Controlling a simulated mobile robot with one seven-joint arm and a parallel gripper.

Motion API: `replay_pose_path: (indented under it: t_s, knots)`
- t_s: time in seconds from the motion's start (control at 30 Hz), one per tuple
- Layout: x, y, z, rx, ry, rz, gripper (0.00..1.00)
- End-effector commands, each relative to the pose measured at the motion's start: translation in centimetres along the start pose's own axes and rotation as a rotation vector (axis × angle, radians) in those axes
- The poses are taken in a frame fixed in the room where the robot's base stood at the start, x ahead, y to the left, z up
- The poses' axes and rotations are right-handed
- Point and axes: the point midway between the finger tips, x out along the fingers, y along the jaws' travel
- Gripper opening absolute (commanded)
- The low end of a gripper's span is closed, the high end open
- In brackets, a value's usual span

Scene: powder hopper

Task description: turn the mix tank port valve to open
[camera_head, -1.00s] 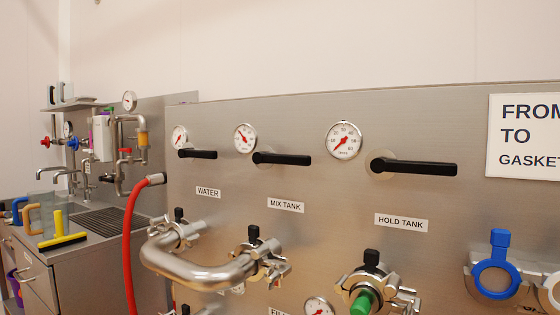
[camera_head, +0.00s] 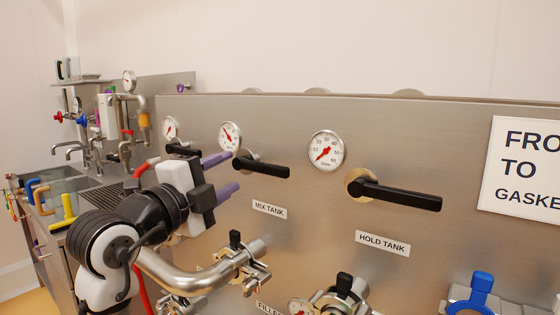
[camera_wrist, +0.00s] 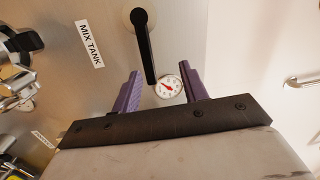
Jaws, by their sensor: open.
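The mix tank valve has a black lever (camera_head: 262,167) that points right, nearly level, from a round metal hub on the steel panel. Its label, MIX TANK (camera_head: 269,210), is below it. My gripper (camera_head: 229,173) is at the left of this lever, its two purple fingers apart and reaching toward the panel. In the wrist view the lever (camera_wrist: 146,48) runs down from its hub, and its free end shows between the open fingers (camera_wrist: 160,70). Nothing is held. I cannot tell how far the fingertips are from the lever in depth.
The hold tank lever (camera_head: 395,193) is to the right, also nearly level. Gauges (camera_head: 326,150) sit above the levers. A bent steel pipe (camera_head: 200,275) and clamped ports project below. The water lever is partly hidden behind my gripper. A sink counter is at far left.

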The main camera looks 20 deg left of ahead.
Motion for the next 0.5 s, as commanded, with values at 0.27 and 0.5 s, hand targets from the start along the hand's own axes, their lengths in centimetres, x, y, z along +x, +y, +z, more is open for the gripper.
replay_pose_path:
  t_s: [0.27, 0.5]
  knots:
    - [1.2, 1.4, -1.0, 0.096, 0.066, 0.139, 0.44]
    - [4.4, 1.7, -1.2, 0.093, 0.066, 0.136, 0.44]
